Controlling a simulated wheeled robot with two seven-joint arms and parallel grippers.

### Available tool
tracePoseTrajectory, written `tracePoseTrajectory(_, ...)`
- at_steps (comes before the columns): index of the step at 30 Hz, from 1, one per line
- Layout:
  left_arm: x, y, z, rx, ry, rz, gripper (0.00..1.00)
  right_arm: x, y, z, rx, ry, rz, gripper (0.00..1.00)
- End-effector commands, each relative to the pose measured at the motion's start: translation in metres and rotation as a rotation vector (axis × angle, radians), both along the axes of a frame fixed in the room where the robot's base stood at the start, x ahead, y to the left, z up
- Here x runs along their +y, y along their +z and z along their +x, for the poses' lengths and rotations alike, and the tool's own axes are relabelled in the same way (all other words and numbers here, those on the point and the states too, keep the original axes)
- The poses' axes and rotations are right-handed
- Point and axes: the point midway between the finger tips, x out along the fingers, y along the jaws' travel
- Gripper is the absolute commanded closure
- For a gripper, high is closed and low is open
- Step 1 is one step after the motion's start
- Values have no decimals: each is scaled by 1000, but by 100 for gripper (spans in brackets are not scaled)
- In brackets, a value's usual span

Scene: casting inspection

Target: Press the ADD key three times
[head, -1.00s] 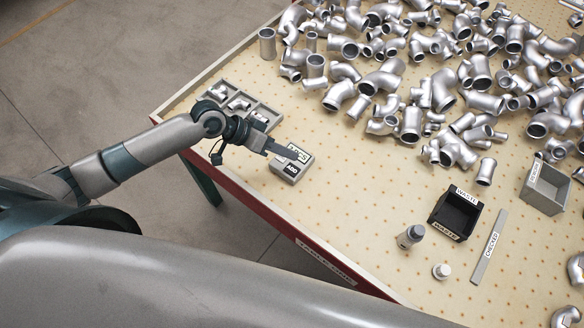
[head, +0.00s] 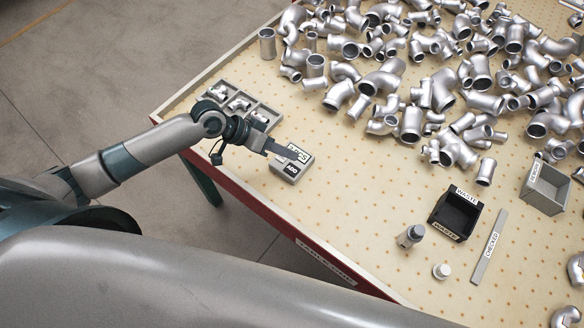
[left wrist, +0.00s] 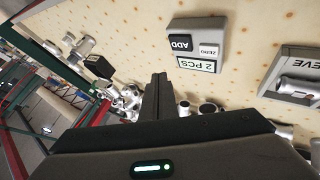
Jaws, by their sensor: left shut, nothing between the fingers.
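The counter is a small grey box (head: 279,170) near the table's left edge. Its dark ADD key (head: 291,170) faces the front in the head view. In the left wrist view the box (left wrist: 221,44) shows the black ADD key (left wrist: 181,43), a white ZERO key (left wrist: 209,51) and a display reading 2 PCS (left wrist: 196,65). My left gripper (head: 292,156) is shut and empty, its fingertips over the box in the head view. In the left wrist view the shut fingers (left wrist: 158,82) appear beside the box, apart from the ADD key. My right gripper is not in view.
A grey compartment tray (head: 262,107) with castings lies behind the left gripper. Many pipe castings (head: 410,122) cover the far table. The middle is clear.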

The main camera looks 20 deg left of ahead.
Motion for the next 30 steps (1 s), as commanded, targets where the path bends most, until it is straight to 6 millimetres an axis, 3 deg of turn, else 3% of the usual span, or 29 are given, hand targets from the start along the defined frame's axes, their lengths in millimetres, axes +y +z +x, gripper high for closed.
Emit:
tracePoseTrajectory(14, 0, 1, 0, -1, -1, 0, 100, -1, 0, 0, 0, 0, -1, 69)
tracePoseTrajectory(24, 0, 31, 2, -6, -4, 3, 100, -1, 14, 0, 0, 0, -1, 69)
tracePoseTrajectory(30, 0, 39, 0, -1, -1, 0, 100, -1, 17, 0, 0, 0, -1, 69)
